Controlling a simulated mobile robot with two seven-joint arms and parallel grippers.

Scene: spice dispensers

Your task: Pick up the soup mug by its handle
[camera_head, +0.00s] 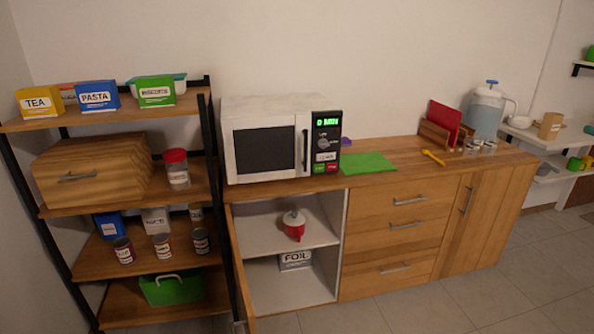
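Neither of my grippers shows in the head view.
The cabinet door (241,270) stands open on the left, beside the rack (110,195) of boxes and cans. A FOIL box (295,260) sits on the lower cabinet shelf. Floor in front is clear.

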